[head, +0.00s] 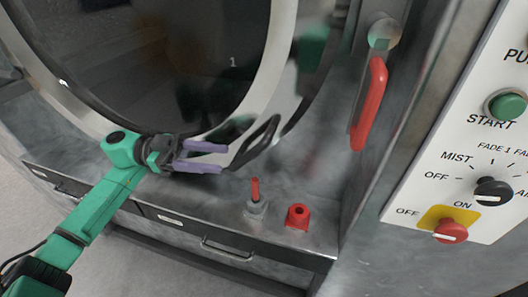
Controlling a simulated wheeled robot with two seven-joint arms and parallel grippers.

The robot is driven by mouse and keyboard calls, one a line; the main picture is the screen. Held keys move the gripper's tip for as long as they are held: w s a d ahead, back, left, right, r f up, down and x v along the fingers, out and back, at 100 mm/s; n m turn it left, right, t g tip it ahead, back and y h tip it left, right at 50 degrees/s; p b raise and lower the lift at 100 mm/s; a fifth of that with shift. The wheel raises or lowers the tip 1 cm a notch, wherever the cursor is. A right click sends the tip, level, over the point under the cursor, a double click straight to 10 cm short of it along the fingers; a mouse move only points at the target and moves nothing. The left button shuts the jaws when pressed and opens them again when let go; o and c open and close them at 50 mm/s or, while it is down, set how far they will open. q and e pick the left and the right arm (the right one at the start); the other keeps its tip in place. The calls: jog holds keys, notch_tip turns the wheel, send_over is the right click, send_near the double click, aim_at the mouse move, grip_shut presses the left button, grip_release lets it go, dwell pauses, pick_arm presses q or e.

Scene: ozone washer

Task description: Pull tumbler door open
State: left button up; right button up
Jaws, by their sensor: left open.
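The round tumbler door (264,84) has dark glass and a pale metal rim; it fills the upper left of the head view and looks closed. Its black loop handle (256,142) sits at the lower right of the rim. My left gripper (224,157) has purple fingers, is open and empty, and points right at the handle. The fingertips are just left of the handle, with a small gap visible. Whether they are at the same depth as the handle I cannot tell. My right gripper is not in view.
A red lever (369,104) is on the machine front at right. A small red-tipped switch (256,194) and a red knob (298,215) stand on the ledge below the handle. A control panel (477,130) is at far right. A drawer handle (227,249) is below.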

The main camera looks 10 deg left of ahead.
aim_at(249, 160)
pick_arm(q)
jog(key=w+d+p, duration=0.1)
jog(key=d+p, duration=0.1)
jog(key=d, duration=0.7)
jog(key=shift+w+d, duration=0.2)
jog(key=shift+d, duration=0.2)
jog(key=shift+w+a+f, duration=0.1)
jog(key=shift+f, duration=0.05)
jog(key=shift+c, duration=1.2)
grip_shut()
